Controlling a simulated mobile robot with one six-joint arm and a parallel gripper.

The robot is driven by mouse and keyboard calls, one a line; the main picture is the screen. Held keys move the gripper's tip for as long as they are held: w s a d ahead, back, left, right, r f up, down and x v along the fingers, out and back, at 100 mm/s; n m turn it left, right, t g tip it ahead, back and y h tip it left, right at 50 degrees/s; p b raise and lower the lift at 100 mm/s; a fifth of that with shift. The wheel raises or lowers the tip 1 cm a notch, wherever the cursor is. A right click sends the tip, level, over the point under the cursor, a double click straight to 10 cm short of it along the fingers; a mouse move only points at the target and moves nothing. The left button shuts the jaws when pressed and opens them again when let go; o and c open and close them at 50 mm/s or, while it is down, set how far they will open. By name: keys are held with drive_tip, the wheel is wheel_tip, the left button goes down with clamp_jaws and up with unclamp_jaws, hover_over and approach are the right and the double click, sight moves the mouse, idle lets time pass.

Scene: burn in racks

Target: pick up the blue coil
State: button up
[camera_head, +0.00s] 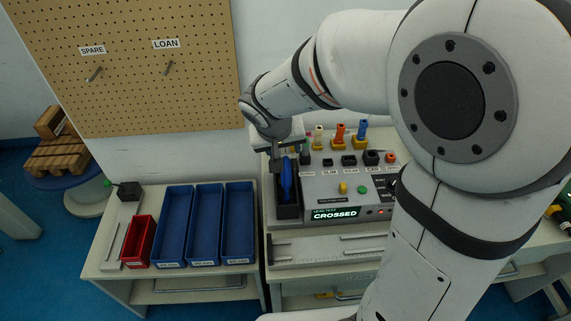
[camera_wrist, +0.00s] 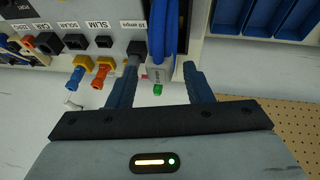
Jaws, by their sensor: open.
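The blue coil (camera_head: 287,182) stands upright in a narrow black holder (camera_head: 288,211) at the left end of the grey test unit. In the wrist view the blue coil (camera_wrist: 169,28) shows as looped cable at the top, in line with the gap between my fingers. My gripper (camera_head: 287,150) is over the back of the holder, pointing down. In the wrist view my gripper (camera_wrist: 161,70) has its two dark fingers apart, with nothing clearly clamped. The coil's lower part is hidden by the holder.
The grey unit (camera_head: 335,190) has a lit "CROSSED" display (camera_head: 335,213), with sockets and coloured plugs (camera_head: 340,132) behind. Three blue bins (camera_head: 206,264) and a red bin (camera_head: 137,264) stand on the left bench. A pegboard (camera_head: 130,100) hangs on the wall behind.

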drive_tip(key=x, duration=0.4)
drive_tip(key=shift+f, duration=0.4)
drive_tip(key=shift+c, duration=0.6)
clamp_jaws()
